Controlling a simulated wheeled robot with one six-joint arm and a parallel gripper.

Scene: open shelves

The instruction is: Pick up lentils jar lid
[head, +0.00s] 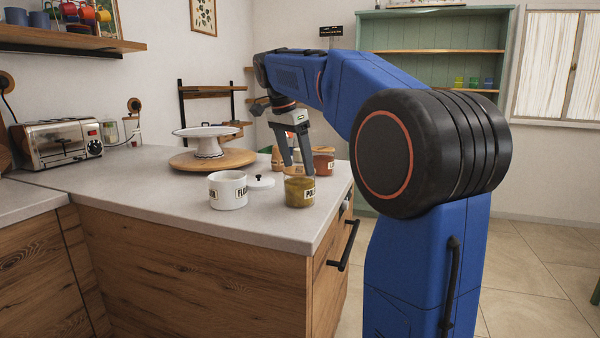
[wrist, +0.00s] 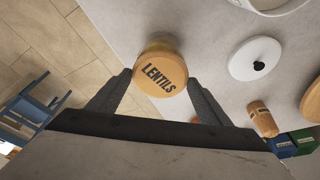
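A round tan lid marked LENTILS (wrist: 160,76) is between the two fingertips of my gripper (wrist: 160,78) in the wrist view. The fingers flank it closely on both sides; I cannot tell whether they press on it. Part of a yellowish jar (wrist: 157,45) shows past the lid's upper edge. In the head view my gripper (head: 298,168) points down at an olive-gold jar (head: 295,191) whose label starts with "PO".
A white jar (head: 228,192) and a white lid with a black knob (head: 259,184) are left of the olive jar; the lid also shows in the wrist view (wrist: 245,62). A reddish jar (head: 324,163) and a cake stand on a round board (head: 186,162) are behind. The counter's edge is close on the right.

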